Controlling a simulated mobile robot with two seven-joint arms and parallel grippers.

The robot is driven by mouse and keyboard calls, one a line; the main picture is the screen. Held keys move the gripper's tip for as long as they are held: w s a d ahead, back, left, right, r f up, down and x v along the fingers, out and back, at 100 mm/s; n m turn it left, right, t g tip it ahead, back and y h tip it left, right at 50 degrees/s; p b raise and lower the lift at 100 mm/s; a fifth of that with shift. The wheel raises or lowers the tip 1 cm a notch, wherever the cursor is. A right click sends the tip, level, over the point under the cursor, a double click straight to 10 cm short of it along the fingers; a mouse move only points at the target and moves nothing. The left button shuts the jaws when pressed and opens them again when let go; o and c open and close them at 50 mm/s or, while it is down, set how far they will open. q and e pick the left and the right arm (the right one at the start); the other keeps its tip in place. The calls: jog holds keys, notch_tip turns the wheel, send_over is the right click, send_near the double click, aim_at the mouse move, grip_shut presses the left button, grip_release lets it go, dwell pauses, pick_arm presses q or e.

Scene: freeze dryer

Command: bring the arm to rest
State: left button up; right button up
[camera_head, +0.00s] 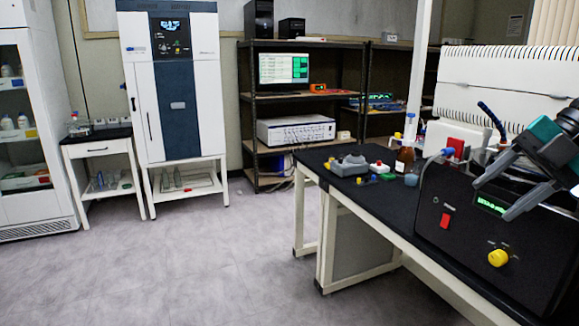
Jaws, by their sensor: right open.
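My right gripper (497,192) is at the right side of the head view. It is dark grey with a teal part on the wrist, and its two fingers are spread apart with nothing between them. It is in front of and above a black device (470,238) with a red switch, a small green display and a yellow knob. Whether the fingers touch the device cannot be told. My left gripper does not show. A tall white and dark blue freeze dryer (178,85) stands on a white stand at the back left, its door shut.
The black bench (345,185) carries a brown bottle (405,155), a grey device (349,165) and several small coloured items. A large white ribbed machine (490,88) stands behind. A dark shelf (335,110), a small side table (100,143) and a glass-fronted cabinet (35,115) line the back. The grey floor (200,265) is clear.

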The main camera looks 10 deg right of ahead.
notch_tip(320, 180, down, 30)
jog(key=s+a+r+m+t, duration=0.1)
jog(key=s+a+m+t, duration=0.1)
jog(key=m+t, duration=1.1)
jog(key=s+a+f+m+g+h, duration=0.2)
jog(key=s+a+f+m, duration=0.3)
jog(key=a+f, duration=0.2)
jog(key=s+a+f+m+g+h, duration=0.2)
jog(key=s+a+f+m, duration=0.3)
jog(key=a+f, duration=0.3)
jog(key=shift+s+a+m+g+h, duration=0.35)
jog(key=shift+a+h, duration=0.35)
jog(key=shift+a, duration=0.35)
